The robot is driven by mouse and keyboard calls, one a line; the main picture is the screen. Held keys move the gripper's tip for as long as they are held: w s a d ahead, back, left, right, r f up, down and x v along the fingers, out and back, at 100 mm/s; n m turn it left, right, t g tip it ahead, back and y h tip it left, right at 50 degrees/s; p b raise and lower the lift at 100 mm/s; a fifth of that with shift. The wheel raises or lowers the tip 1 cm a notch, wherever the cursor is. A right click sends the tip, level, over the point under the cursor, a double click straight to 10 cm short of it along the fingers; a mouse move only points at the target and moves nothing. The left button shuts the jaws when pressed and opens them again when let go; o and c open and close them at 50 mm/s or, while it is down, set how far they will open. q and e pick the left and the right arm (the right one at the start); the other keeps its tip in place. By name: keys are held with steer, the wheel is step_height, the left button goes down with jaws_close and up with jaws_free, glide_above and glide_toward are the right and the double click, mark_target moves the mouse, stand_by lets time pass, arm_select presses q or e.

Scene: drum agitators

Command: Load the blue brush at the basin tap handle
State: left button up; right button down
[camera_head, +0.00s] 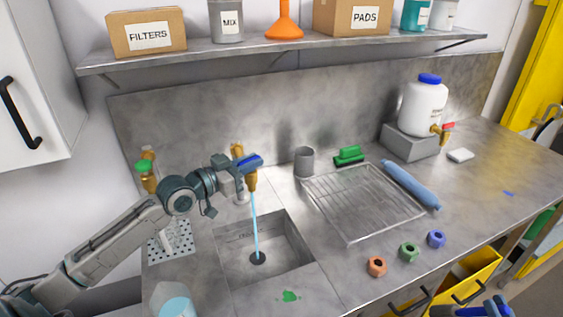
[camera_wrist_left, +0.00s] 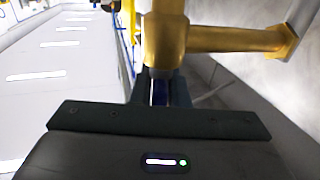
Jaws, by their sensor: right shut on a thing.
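The basin (camera_head: 275,272) is sunk into the steel counter. Its brass tap (camera_head: 251,180) has a blue handle (camera_head: 250,161) on top, and water runs from it toward the drain. My left gripper (camera_head: 232,172) is at the tap handle. In the left wrist view a narrow dark-blue strip (camera_wrist_left: 159,92) shows between its fingers, below the brass tap body (camera_wrist_left: 167,35); whether they grip it is unclear. My right gripper (camera_head: 490,308) is at the bottom right edge, shut on a blue thing, seemingly the blue brush, mostly cut off by the frame.
A green brush (camera_head: 348,155) and grey cup (camera_head: 304,161) stand behind the wire rack (camera_head: 361,203). A blue roll (camera_head: 410,184) lies along the rack's right side. Three coloured nuts, including a green one (camera_head: 409,252), sit near the front edge. A white jug (camera_head: 422,106) stands back right.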

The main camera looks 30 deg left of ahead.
arm_select(q)
jaws_close()
steer(key=shift+f+b, duration=0.15)
steer(key=shift+b, duration=0.4)
arm_select(e)
steer(key=shift+f, duration=0.5)
arm_select(q)
steer(key=m+g+h+b, duration=0.2)
steer(key=m+h+b, duration=0.1)
steer(key=b, duration=1.4)
steer(key=shift+g+h, duration=0.3)
steer(key=shift+h, duration=0.4)
steer(key=shift+r+m+b, duration=0.2)
steer(key=shift+m+b, duration=0.1)
steer(key=shift+b, duration=0.2)
arm_select(e)
step_height(320, 180, down, 18)
arm_select(q)
steer(key=o, duration=0.5)
jaws_free()
arm_select(e)
steer(key=shift+s, duration=0.1)
